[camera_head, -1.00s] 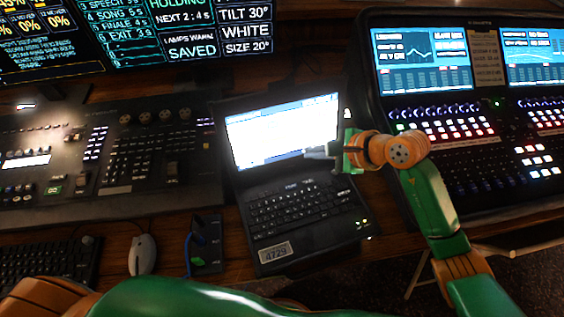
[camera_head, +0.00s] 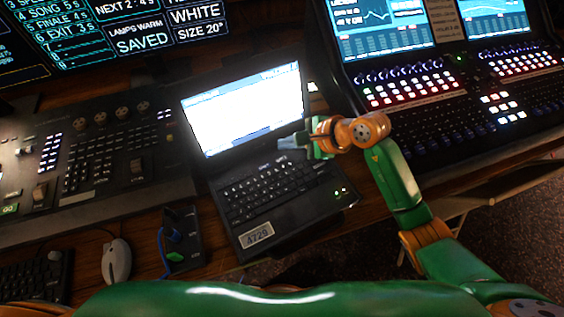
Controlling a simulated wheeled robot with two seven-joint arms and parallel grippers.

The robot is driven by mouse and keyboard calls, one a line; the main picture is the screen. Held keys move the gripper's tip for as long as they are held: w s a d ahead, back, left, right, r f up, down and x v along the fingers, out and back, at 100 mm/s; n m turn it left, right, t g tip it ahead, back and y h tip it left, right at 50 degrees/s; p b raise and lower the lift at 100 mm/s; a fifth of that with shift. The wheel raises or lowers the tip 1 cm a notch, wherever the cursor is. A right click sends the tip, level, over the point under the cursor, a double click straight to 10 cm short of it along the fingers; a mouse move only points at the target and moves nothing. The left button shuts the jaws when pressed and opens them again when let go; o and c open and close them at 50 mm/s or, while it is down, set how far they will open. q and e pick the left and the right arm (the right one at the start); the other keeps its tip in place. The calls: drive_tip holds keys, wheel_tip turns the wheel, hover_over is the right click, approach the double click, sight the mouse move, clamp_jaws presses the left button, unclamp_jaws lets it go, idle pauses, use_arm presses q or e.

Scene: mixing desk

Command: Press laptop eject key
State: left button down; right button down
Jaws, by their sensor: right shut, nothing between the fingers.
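The black laptop (camera_head: 283,221) stands open on the wooden desk, its bright white screen (camera_head: 246,112) tilted back. Its keyboard (camera_head: 268,190) faces me, with a label reading 4729 at the lower left and small green lights at the right edge. I cannot make out which key is the eject key. My right gripper (camera_head: 290,142) is shut and empty, in front of the screen's lower right part and above the back right of the keyboard. I cannot tell how high it is above the keys. My left gripper is not in view.
A lighting console (camera_head: 100,180) lies left of the laptop. A mixing desk (camera_head: 440,110) with two screens stands at the right. A grey mouse (camera_head: 116,262) and a small black box (camera_head: 182,240) with a blue cable lie at the lower left.

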sight(281, 159)
wheel_tip(281, 159, down, 3)
drive_tip(key=shift+w+a+f+b, duration=0.1)
drive_tip(key=shift+a+f+b, duration=0.1)
drive_tip(key=shift+b, duration=1)
drive_tip(key=shift+d+r, duration=0.1)
drive_tip(key=shift+r, duration=0.05)
idle(0.7)
drive_tip(key=shift+f+b, duration=0.45)
drive_tip(key=shift+f+b, duration=0.3)
drive_tip(key=shift+b, duration=0.1)
idle(0.4)
drive_tip(key=shift+r, duration=0.15)
drive_tip(key=shift+r+p, duration=0.45)
drive_tip(key=shift+r, duration=0.15)
